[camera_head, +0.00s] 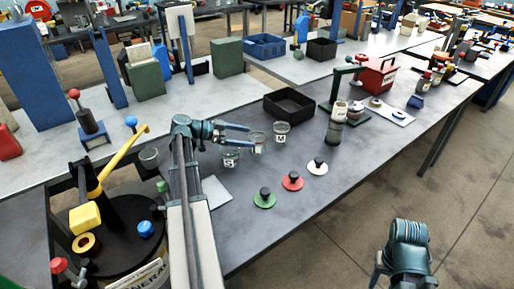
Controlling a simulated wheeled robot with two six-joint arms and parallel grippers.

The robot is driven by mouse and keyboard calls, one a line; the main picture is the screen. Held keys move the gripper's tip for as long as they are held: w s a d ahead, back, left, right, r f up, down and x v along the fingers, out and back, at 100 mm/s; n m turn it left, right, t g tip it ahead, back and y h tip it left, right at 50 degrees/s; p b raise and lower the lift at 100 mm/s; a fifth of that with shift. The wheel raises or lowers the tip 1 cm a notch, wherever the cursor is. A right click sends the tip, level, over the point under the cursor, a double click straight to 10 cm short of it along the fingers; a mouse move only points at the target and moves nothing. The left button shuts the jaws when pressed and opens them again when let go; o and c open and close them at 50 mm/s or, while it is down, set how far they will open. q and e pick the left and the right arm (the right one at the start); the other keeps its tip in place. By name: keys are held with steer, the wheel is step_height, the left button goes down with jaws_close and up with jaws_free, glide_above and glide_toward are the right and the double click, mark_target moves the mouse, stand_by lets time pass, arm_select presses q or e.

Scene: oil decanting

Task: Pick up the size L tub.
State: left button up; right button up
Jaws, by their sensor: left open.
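Three small clear tubs with white labels stand on the grey table. The left tub (230,159) is just below my gripper's lower finger. The middle tub (259,143) is at my fingertips, partly behind them. The right tub (282,132) has a label that looks like M. The other two labels are too small to read surely, so I cannot tell which is size L. My left gripper (251,137) is open, its fingers pointing right. My right arm's end (408,252) is at the lower right, away from the table; its fingers are not clear.
Green (264,200), red (292,182) and white (317,167) knobbed discs lie in front. A black tray (289,103) is behind the tubs. A dark drum (120,230) with a yellow lever stands left. A red box (379,76) stands at the back right.

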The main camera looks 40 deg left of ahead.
mark_target(253, 137)
arm_select(q)
steer(key=b+x, duration=0.1)
steer(key=x, duration=0.2)
steer(key=shift+w+f, duration=0.15)
steer(key=c, duration=1.3)
steer(key=shift+r+p, duration=0.25)
steer(key=shift+p, duration=0.05)
step_height(253, 137, up, 2)
steer(key=shift+r+p, duration=0.15)
steer(key=shift+p, duration=0.95)
steer(key=shift+s+d+r+p, duration=0.3)
steer(key=shift+d+r+p, duration=0.05)
steer(key=shift+r+p, duration=0.3)
steer(key=s+d, duration=0.7)
steer(key=s+d+r+p, duration=0.1)
steer(key=s+d, duration=0.2)
steer(key=s, duration=0.1)
steer(key=shift+d, duration=0.3)
